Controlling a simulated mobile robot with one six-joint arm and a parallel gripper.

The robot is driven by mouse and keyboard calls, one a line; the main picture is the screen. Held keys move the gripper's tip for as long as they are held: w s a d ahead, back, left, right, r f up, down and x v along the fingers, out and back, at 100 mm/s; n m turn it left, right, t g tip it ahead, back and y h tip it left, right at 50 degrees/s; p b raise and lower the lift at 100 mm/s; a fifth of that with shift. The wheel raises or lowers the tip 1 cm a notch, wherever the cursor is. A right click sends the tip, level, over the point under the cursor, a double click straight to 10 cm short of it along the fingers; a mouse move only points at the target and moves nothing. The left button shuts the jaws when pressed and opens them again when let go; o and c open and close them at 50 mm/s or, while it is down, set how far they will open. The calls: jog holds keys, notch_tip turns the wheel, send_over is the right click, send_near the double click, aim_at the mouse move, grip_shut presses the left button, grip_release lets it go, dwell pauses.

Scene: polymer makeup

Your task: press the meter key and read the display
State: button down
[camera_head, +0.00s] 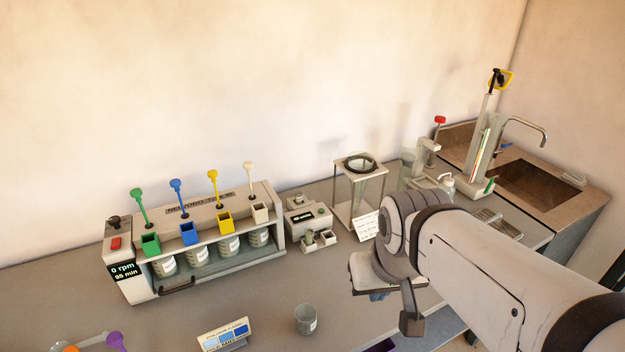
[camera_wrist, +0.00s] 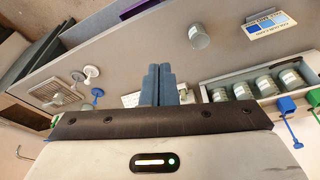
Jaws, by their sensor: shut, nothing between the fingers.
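A small grey-white bench meter (camera_head: 308,214) with a dark display stands on the counter just right of the long stirrer unit. Its display text is too small to read, and I cannot make out its key. My gripper (camera_wrist: 161,72) is shut and empty in the wrist view, with its blue fingers together above the counter. In the head view my gripper (camera_head: 378,295) points down, partly hidden by my wrist, right of the meter and nearer the camera, apart from it. I cannot make out the meter in the wrist view.
The stirrer unit (camera_head: 215,225) reads 0 rpm and 95 min, with several cans inside. A loose can (camera_head: 306,320) and a colour card (camera_head: 224,335) stand in front. A framed stand (camera_head: 360,190) and a text card (camera_head: 366,225) are right of the meter. A sink (camera_head: 535,185) is at far right.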

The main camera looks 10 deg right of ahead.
jog(key=shift+a, duration=0.2)
jog(key=w+a+r+m+t+y+p, duration=0.15)
jog(key=w+m, duration=0.35)
jog(key=w, duration=0.8)
jog(key=w+a+m+y, duration=0.3)
jog(key=w+m, duration=0.1)
jog(key=w, duration=0.9)
jog(key=w+d+f+m+t, duration=0.1)
jog(key=w+d+f+m, duration=0.1)
jog(key=w+f+m, duration=0.4)
jog(key=w+d+f+m+t+p, duration=0.1)
jog(key=w+f+m, duration=0.4)
jog(key=w, duration=1.2)
notch_tip(320, 180, down, 2)
jog(key=shift+w+d+f+m+t+p, duration=0.15)
jog(key=shift+d+m+t+p, duration=0.2)
jog(key=shift+t, duration=0.2)
jog(key=shift+f, duration=0.1)
